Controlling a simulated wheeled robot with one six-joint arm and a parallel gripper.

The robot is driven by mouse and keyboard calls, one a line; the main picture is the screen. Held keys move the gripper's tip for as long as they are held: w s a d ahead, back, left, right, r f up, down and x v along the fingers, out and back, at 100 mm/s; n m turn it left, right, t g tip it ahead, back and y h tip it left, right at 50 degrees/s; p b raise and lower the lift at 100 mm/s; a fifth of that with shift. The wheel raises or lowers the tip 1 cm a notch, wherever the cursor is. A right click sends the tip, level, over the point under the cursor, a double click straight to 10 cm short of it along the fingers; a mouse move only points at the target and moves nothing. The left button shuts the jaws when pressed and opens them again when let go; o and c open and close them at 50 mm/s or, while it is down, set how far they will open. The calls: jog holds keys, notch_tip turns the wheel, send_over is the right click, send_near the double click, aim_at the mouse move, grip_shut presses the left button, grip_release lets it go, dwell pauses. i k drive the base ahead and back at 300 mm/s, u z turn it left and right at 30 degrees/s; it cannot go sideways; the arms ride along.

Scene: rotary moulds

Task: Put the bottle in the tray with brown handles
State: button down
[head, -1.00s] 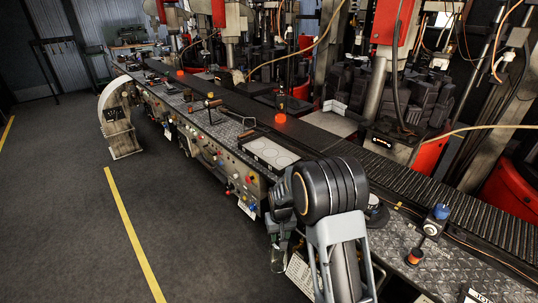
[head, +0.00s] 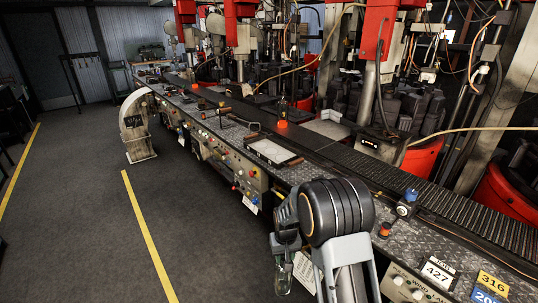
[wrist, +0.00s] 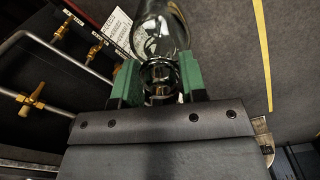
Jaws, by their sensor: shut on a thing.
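A clear glass bottle (wrist: 160,28) is held between the green fingers of my gripper (wrist: 160,82) in the wrist view. The fingers are shut around its narrow part, and its wider body extends away toward the top of the picture. In the head view the bottle (head: 283,278) hangs below my gripper (head: 286,243), in front of the conveyor's side and over the floor. A shallow tray (head: 297,160) with a pale inside and dark brown ends rests on the metal ledge of the line, beyond my arm. The bottle is well apart from the tray.
The long conveyor (head: 440,203) runs along the right, with a blue-topped knob (head: 408,196) on its near ledge. Hoses and valves line the conveyor's side. A pale curved machine part (head: 137,125) stands farther back. The floor (head: 80,230) at left is open, with yellow lines.

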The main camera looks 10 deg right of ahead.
aim_at(265, 147)
jog(key=u, duration=0.6)
jog(key=i, duration=1.05)
jog(key=z, duration=0.05)
